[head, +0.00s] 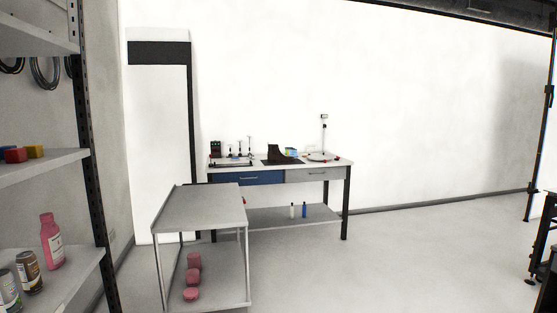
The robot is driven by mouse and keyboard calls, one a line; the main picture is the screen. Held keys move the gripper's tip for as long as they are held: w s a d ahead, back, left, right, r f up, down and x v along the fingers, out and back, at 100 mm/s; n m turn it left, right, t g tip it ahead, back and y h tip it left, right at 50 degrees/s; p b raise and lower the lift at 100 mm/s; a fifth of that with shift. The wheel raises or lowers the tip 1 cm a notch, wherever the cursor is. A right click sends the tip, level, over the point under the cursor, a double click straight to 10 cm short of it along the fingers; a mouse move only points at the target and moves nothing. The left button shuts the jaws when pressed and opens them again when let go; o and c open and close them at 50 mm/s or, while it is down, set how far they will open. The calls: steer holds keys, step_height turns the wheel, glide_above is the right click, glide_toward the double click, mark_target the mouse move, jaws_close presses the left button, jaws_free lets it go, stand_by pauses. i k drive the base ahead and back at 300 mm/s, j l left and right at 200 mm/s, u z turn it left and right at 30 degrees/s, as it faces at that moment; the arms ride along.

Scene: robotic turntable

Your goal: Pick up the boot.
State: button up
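A dark boot (280,154) stands on the white top of a workbench (222,169) against the far wall. It sits on or beside a flat dark patch near the middle of the bench top. At this distance I cannot tell its details. Small items stand close to it on both sides. My gripper is not in the head view.
A grey cart (203,207) stands in front of the bench's left part, with several pink round things (193,262) on its lower shelf. A shelf rack (50,165) with bottles and cans fills the left edge. The floor (400,265) to the right is clear.

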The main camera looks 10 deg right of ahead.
mark_target(274, 154)
steer(key=i+l+z, duration=0.3)
steer(key=i, duration=0.2)
steer(key=i+z, duration=0.45)
steer(key=i, duration=3.6)
steer(key=i+u, duration=0.1)
steer(key=i, duration=0.55)
steer(key=i+l+u, duration=0.1)
steer(key=i, duration=0.55)
steer(key=i+l+u, duration=0.1)
steer(key=i, duration=0.55)
